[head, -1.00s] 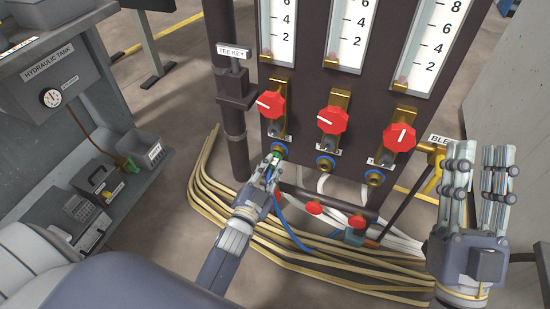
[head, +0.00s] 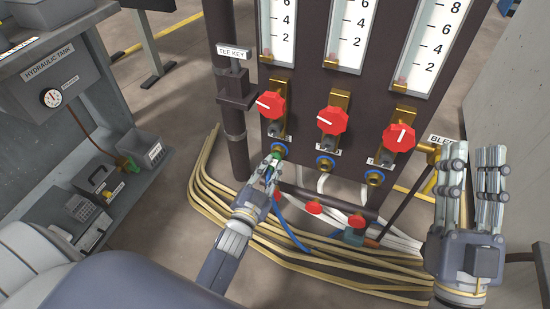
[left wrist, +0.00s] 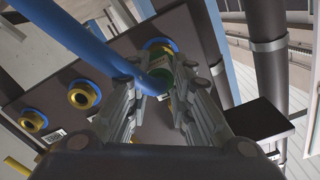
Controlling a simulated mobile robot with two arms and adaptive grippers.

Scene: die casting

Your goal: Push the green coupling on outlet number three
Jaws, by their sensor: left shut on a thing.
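My left gripper (head: 270,167) is shut on the green coupling (head: 278,154), at the leftmost outlet of the panel. In the left wrist view the green coupling (left wrist: 161,76) sits between the two fingers, close in front of an outlet with a blue ring (left wrist: 160,45). A blue hose (left wrist: 105,45) runs to the coupling. I cannot tell whether the coupling touches or is seated on the outlet, and I cannot read the outlet numbers. My right gripper (head: 473,165) is open and empty, fingers up, at the right of the panel.
Red valve knobs (head: 271,105) stand above the outlets. Beige hoses (head: 215,190) run along the floor below. A tee key (head: 236,85) hangs at the left post. A grey shelf (head: 60,180) stands left.

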